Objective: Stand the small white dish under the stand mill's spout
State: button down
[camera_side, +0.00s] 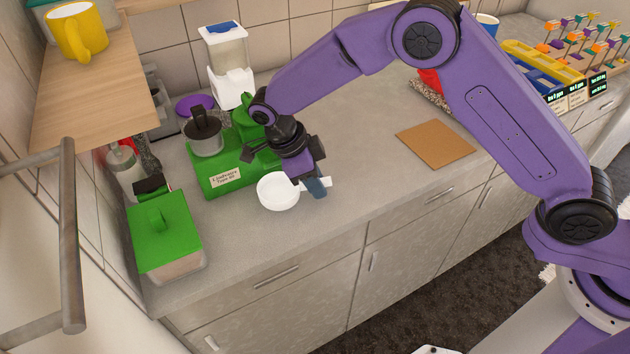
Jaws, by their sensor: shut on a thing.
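The small white dish (278,193) is round and shallow and looks roughly level at the front of the green machine. My gripper (308,184) points down at the dish's right side and is shut on its rim. Whether the dish touches the counter is hard to tell. The green machine (223,180), which appears to be the stand mill, has a labelled base and a dark grey cup (206,140) on it. My wrist covers its right part, and I cannot make out its spout.
A green-lidded box (163,233) stands at the counter's front left. A white dispenser (231,85) stands behind the machine. A brown board (436,144) lies to the right, with bare counter (365,185) between. A wooden shelf (95,85) overhangs the left.

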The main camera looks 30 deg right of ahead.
aim_at(292, 193)
jog(key=shift+f, duration=0.3)
jog(key=shift+f, duration=0.1)
jog(key=c, duration=0.9)
grip_release()
jog(key=v, duration=1.2)
